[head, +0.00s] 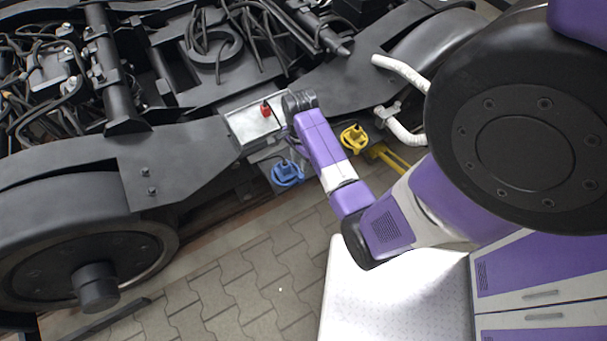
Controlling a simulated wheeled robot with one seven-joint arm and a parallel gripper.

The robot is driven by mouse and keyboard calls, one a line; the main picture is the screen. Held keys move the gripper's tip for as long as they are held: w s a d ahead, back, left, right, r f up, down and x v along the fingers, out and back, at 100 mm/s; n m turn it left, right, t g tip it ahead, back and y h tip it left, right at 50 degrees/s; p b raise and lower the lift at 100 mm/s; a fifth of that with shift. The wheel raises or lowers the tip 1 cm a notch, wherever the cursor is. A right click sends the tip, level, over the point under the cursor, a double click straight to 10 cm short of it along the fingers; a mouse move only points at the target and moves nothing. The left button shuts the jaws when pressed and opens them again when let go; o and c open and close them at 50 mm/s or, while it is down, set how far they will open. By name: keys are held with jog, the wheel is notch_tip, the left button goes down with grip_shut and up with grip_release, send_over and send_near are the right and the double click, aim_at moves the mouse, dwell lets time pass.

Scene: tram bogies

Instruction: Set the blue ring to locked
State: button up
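The blue ring (287,173) is on a blue fitting below the grey box on the side of the bogie frame. It shows just left of my purple forearm, and I cannot tell its setting from here. The wrist end of my arm (299,101) is up by the grey box, above the blue ring in the picture. My gripper's fingers are hidden or too small to make out, so I cannot tell whether they are open, shut or touching anything.
A red knob (266,109) stands on the grey box (248,125). A yellow ring fitting (354,138) is right of my forearm. The bogie wheel (90,268) is at lower left, with clear paving (240,285) in front.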

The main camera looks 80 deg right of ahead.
aim_at(301, 176)
jog(key=shift+a+f, duration=0.1)
jog(key=shift+a, duration=0.1)
jog(key=shift+f, duration=0.35)
notch_tip(301, 176, down, 7)
jog(key=shift+r+b, duration=0.1)
jog(key=shift+b, duration=0.6)
grip_shut()
jog(key=shift+s, duration=0.1)
dwell(0.6)
